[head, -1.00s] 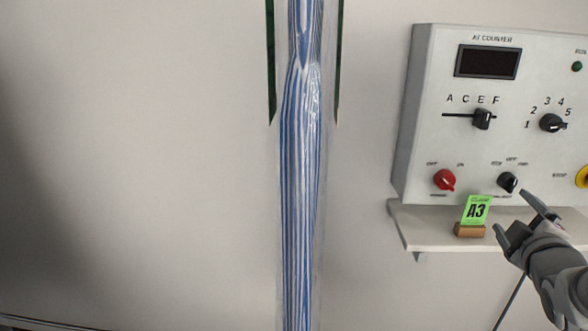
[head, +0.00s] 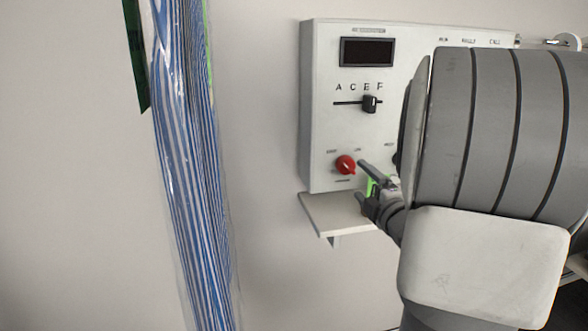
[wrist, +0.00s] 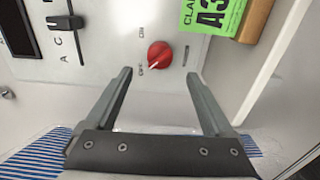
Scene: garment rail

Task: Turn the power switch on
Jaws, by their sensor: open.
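The red rotary knob (head: 345,164) is at the lower left of the white control panel (head: 318,125). In the wrist view the red knob (wrist: 160,54) has a pale pointer mark turned toward the lower of two small labels, which looks like OFF. The panel's display (head: 367,51) is dark. My gripper (head: 362,181) is just right of and below the knob in the head view. In the wrist view my gripper (wrist: 161,76) is open and empty, its fingertips on either side of the knob's line but short of it. I see no contact.
The shelf (head: 318,210) juts out under the panel. A green A3 card (wrist: 211,12) on a brown block (wrist: 256,18) stands near one fingertip. A slider (head: 370,104) sits above the knob. A striped garment in clear cover (head: 188,150) hangs at left. My arm hides the panel's right.

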